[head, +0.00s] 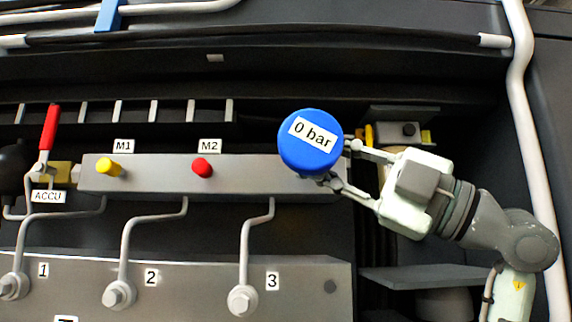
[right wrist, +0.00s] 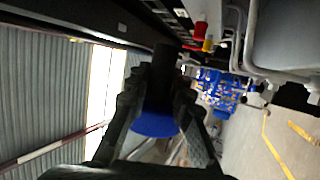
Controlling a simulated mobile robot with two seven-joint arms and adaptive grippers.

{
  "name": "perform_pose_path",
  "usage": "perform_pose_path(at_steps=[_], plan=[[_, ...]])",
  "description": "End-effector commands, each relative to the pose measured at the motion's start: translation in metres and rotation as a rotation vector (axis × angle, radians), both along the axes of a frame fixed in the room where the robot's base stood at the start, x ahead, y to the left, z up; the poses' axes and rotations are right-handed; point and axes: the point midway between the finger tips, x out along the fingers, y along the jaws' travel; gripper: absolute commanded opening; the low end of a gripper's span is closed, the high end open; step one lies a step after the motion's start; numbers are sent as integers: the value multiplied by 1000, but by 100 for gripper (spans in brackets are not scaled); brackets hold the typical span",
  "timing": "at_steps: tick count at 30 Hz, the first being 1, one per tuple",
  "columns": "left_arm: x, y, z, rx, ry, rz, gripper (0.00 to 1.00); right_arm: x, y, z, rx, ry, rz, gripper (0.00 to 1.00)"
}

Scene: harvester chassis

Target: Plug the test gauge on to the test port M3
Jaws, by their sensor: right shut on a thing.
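The test gauge (head: 311,155) is a round blue cap with a white label reading "0 bar". My right gripper (head: 336,166) is shut on it, coming in from the right in the head view. The gauge is in front of the right end of the grey manifold block (head: 245,172) and hides what is behind it, so port M3 and its label do not show. I cannot tell whether the gauge touches the block. In the right wrist view the blue gauge (right wrist: 155,125) sits between the fingers. My left gripper is not in view.
A yellow cap (head: 109,167) marks M1 and a red cap (head: 202,168) marks M2. A red-handled valve (head: 49,128) labelled ACCU is at the left. Bent grey pipes run down to fittings 1, 2 and 3. A white hose (head: 530,110) passes at the far right.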

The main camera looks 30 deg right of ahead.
Motion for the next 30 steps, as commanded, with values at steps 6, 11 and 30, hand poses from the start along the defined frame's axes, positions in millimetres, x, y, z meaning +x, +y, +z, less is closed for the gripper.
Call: perform_pose_path(at_steps=[6,11,30], plan=[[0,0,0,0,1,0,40,-3,-1,3,14,-7,2,0],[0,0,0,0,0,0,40,-2,-1,2,13,-6,1,0],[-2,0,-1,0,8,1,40,33,-23,2,12,-12,17,0]])
